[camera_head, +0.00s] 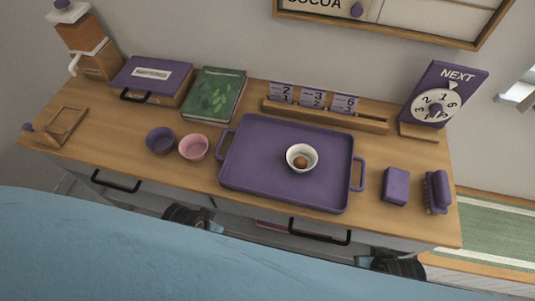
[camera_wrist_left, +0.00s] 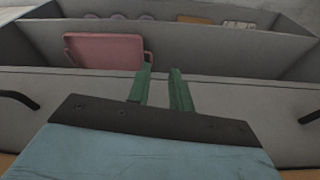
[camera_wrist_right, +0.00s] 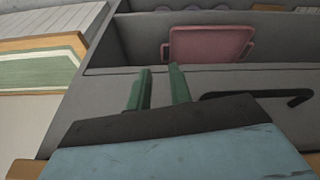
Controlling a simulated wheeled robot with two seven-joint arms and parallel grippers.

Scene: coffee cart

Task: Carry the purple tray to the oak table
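The purple tray (camera_head: 250,180) lies flat on the wooden cart top, with a handle at its left and right ends. A white cup (camera_head: 302,158) with something brown in it stands on the tray. My left gripper (camera_wrist_left: 161,82) and right gripper (camera_wrist_right: 161,82) each show two green fingers apart with nothing between them. In the head view both are low in front of the cart's drawers, clear of the tray, their fingertips mostly hidden. No table that I can clearly call the oak table is in view.
Purple (camera_head: 160,140) and pink (camera_head: 193,147) bowls stand close left of the tray. A number rack (camera_head: 325,115) is behind it; a purple block (camera_head: 396,186) and brush (camera_head: 437,192) are to its right. Black drawer handles (camera_head: 320,232) stick out in front. A green panel (camera_head: 490,235) lies beyond the right edge.

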